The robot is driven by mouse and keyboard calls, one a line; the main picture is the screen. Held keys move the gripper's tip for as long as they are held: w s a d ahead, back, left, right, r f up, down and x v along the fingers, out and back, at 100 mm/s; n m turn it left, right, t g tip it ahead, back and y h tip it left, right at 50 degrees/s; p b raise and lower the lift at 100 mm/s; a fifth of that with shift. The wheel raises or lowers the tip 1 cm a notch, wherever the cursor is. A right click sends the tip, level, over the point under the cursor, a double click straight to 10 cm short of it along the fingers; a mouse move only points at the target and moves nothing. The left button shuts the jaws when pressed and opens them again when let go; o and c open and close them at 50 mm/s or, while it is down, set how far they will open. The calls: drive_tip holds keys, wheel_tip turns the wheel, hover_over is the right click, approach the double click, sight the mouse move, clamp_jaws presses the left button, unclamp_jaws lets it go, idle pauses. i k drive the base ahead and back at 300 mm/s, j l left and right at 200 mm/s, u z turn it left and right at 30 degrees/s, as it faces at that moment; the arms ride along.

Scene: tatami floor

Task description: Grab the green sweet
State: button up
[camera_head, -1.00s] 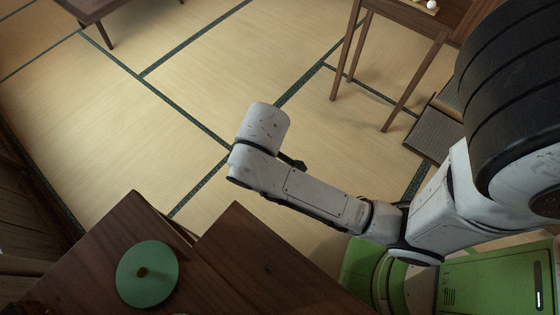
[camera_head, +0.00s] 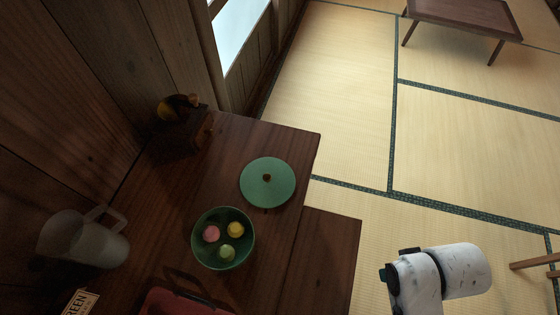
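The green sweet (camera_head: 227,252) is a small round ball at the front of a dark green bowl (camera_head: 196,251). A pink sweet (camera_head: 211,233) and a yellow sweet (camera_head: 235,230) lie in the same bowl, behind it to left and right. The bowl stands on a dark wooden cabinet top. A flat green lid (camera_head: 267,182) with a brown knob lies behind the bowl, apart from it. My white arm shows at the lower right, over the floor and well away from the bowl. I cannot make out its gripper fingers.
A red tray (camera_head: 185,303) lies in front of the bowl. A translucent jug (camera_head: 85,240) and a small sign (camera_head: 80,303) stand left. A dark figurine (camera_head: 178,108) sits behind. A lower wooden surface (camera_head: 330,255) adjoins right. A low table (camera_head: 465,20) stands far off; tatami between is clear.

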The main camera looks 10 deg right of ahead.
sight(226, 254)
drive_tip(key=k+l+u, duration=0.15)
drive_tip(key=k+u, duration=0.6)
drive_tip(key=k, duration=0.2)
